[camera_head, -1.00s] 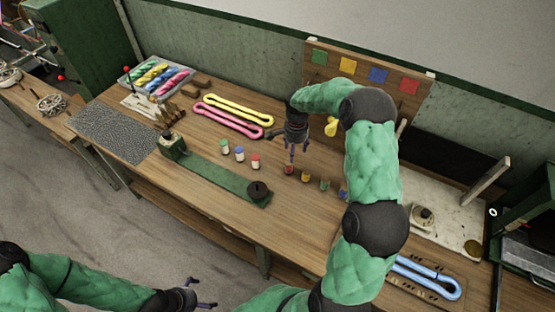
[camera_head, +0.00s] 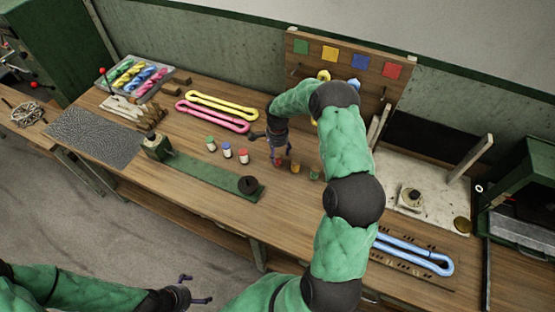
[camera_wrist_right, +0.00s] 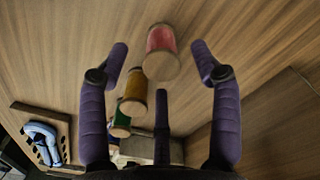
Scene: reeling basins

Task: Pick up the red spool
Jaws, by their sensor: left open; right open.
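The red spool (camera_wrist_right: 161,40) shows in the right wrist view between and just beyond the fingertips of my right gripper (camera_wrist_right: 160,66), which is open with its fingers spread. In the head view the red spool (camera_head: 278,162) is partly hidden under that gripper (camera_head: 281,154), which points down over it. I cannot tell whether the fingers touch it. My left gripper (camera_head: 197,290) is open and empty at the bottom, off the table's front edge.
A yellow spool (camera_wrist_right: 133,90) and a green spool (camera_wrist_right: 120,124) stand close beside the red one. Pink and yellow skeins lie behind.

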